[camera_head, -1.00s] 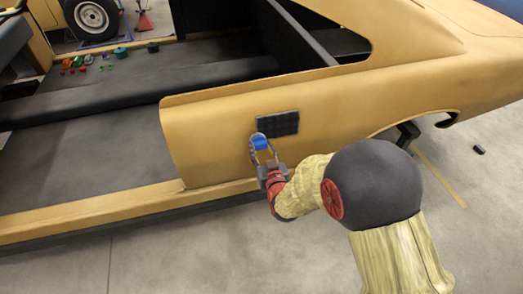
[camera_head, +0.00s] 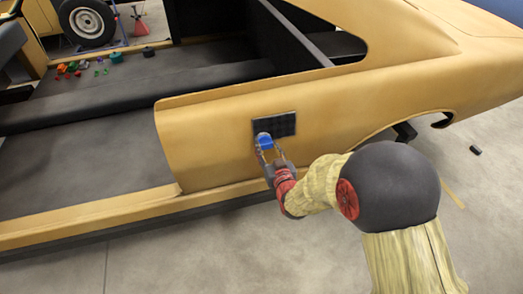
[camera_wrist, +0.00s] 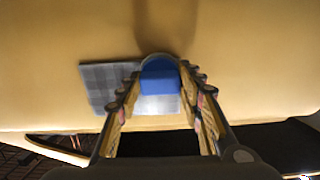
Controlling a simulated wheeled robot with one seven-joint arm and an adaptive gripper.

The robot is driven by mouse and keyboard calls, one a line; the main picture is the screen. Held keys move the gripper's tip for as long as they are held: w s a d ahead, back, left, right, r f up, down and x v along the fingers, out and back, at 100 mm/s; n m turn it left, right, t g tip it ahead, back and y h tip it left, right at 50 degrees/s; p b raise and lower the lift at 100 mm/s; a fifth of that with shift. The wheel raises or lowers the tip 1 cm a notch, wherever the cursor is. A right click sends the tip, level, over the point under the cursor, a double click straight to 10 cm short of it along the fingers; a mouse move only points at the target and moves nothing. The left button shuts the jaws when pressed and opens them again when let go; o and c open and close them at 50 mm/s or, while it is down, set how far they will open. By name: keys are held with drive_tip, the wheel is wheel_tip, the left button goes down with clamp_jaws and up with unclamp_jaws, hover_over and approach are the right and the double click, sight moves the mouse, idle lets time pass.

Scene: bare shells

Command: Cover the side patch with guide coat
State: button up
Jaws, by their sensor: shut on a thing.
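The side patch (camera_head: 285,124) is a dark rectangle on the tan car body's side panel (camera_head: 215,150). In the wrist view the patch (camera_wrist: 97,82) looks grey and chequered, with a lighter area near the blue thing. My gripper (camera_head: 266,147) is shut on a blue applicator (camera_head: 264,140), held over the patch's lower left in the head view. In the wrist view the applicator (camera_wrist: 159,77) sits between the fingers and hides part of the patch. I cannot tell whether it touches the surface.
The car shell's open interior has a dark floor (camera_head: 80,165), with several small coloured items and a teal container (camera_head: 117,57) at the back. A wheel (camera_head: 88,22) stands behind. A small dark block (camera_head: 475,150) lies on the concrete floor at right.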

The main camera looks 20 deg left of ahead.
drive_tip(key=shift+w+d, duration=0.15)
drive_tip(key=shift+d, duration=0.1)
drive_tip(key=shift+a+b, duration=0.1)
drive_tip(key=shift+b, duration=0.3)
drive_tip(key=shift+s+a+r+b, duration=0.1)
drive_tip(key=shift+s+a+b, duration=0.3)
drive_tip(key=shift+a, duration=0.5)
drive_tip(key=shift+s+a+b, duration=0.15)
drive_tip(key=shift+s+a, duration=0.35)
drive_tip(key=shift+a, duration=0.35)
drive_tip(key=f+v, duration=0.1)
drive_tip(key=v, duration=0.5)
drive_tip(key=shift+r+p, duration=0.35)
drive_tip(key=shift+r, duration=0.05)
